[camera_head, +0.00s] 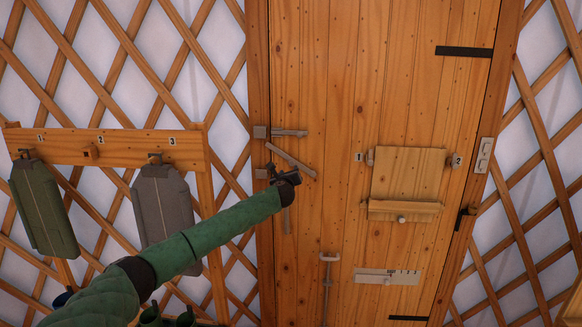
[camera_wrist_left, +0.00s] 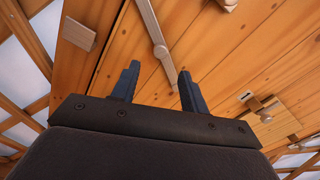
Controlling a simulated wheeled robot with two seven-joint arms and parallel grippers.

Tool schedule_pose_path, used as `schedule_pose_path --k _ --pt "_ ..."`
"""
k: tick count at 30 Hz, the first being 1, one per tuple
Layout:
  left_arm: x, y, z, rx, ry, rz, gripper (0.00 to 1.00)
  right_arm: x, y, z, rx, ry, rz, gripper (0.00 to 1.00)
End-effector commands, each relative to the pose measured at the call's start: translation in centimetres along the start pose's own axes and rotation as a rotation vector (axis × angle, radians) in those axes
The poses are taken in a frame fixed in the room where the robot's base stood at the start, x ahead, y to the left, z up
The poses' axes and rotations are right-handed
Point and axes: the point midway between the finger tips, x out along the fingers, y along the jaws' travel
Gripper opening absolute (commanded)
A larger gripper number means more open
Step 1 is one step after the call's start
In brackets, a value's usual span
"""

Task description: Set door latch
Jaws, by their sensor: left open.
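The wooden door (camera_head: 340,100) appears closed in its frame. Near its left edge, a pale wooden latch bar (camera_head: 291,158) slants down to the right; a horizontal bar (camera_head: 290,132) sits just above it. My left gripper (camera_head: 283,173) is open and empty, just below the slanted bar, and hides part of the hardware there. In the left wrist view, a pale bar (camera_wrist_left: 151,28) with a round pivot runs along the door toward the gap between the open fingers (camera_wrist_left: 157,84). Whether they touch it I cannot tell. My right gripper is out of view.
A peg rail (camera_head: 120,148) with two hanging bags stands left of the door. A small shelf (camera_head: 405,207), a ruled slide plate (camera_head: 388,276) and a vertical bolt (camera_head: 328,285) are fixed to the door. A switch plate (camera_head: 485,155) is on the right frame.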

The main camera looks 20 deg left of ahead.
Motion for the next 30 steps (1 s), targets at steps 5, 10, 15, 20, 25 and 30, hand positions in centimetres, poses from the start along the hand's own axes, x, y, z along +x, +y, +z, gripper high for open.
schedule_pose_path --k 5,10,15,20,25,30 --pt "0.0 -0.1 0.0 0.146 0.001 -0.004 0.45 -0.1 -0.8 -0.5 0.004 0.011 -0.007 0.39" --pt "0.4 -0.1 0.1 0.179 0.001 -0.004 0.45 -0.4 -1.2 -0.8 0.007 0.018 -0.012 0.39" --pt "2.0 -0.2 0.1 0.176 0.002 -0.002 0.45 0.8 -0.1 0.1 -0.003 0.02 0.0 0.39" --pt "4.0 -0.3 0.2 0.175 0.001 -0.003 0.45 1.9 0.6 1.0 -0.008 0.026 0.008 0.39" --pt "5.9 -0.2 0.0 0.175 0.002 -0.003 0.45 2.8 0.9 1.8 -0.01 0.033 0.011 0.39" --pt "7.2 -0.2 0.1 0.175 0.001 -0.003 0.45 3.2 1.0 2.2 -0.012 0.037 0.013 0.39"
